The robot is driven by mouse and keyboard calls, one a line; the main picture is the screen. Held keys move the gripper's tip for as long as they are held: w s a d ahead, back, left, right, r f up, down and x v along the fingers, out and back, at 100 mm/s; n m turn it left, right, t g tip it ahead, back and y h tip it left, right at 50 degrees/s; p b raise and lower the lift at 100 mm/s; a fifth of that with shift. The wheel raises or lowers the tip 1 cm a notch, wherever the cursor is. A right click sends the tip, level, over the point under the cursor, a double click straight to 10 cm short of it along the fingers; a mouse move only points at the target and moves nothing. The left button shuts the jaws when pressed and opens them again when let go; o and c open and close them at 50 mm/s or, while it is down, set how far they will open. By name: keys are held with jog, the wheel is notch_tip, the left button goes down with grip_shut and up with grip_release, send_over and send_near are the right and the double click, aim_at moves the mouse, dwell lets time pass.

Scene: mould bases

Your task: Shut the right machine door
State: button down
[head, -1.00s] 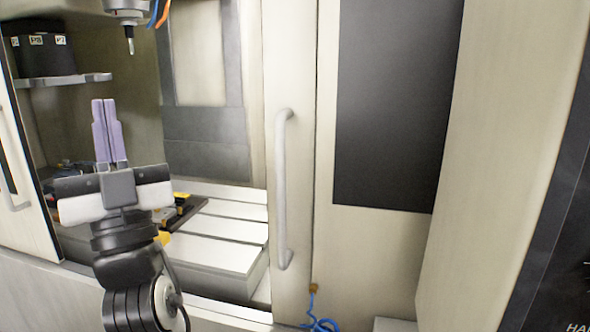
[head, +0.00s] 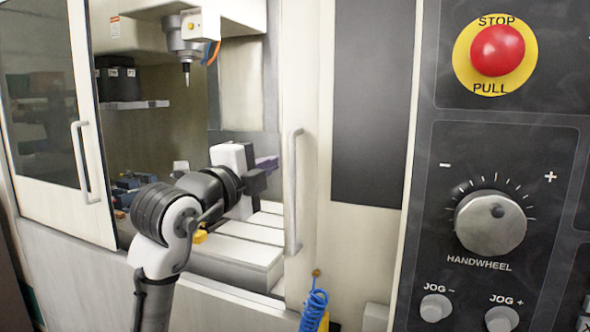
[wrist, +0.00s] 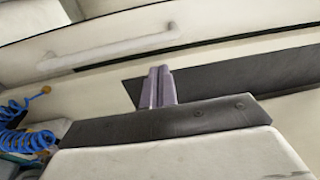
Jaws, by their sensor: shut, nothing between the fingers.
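The right machine door (head: 310,220) is a cream panel with a dark window (head: 375,100). It stands open, with the machine's interior showing to its left. Its pale vertical handle (head: 294,190) is on the door's left edge; the handle also shows across the upper part of the wrist view (wrist: 110,50). My gripper (head: 267,163) is just left of the handle in the head view, pointing right. Its purple fingers (wrist: 158,87) are together and empty. In the wrist view the fingertips appear below the handle's right end, with a gap in the picture; depth is hard to tell.
The left door (head: 45,100) has its own handle (head: 83,160). A spindle (head: 186,60) hangs inside above the pale machine bed (head: 240,245). A blue coiled hose (head: 314,305) hangs below the right door. A control panel (head: 500,150) fills the right side.

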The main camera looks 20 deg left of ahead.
aim_at(294, 163)
jog(key=shift+m+g, duration=0.4)
jog(key=w+p, duration=0.1)
jog(key=w, duration=0.1)
jog(key=w+d+p, duration=0.1)
jog(key=w, duration=0.2)
jog(key=w+d+f+p, duration=0.1)
jog(key=w, duration=0.2)
jog(key=shift+w, duration=0.25)
jog(key=shift+w+f+p, duration=0.15)
jog(key=shift+w+p, duration=0.25)
jog(key=shift+w, duration=0.2)
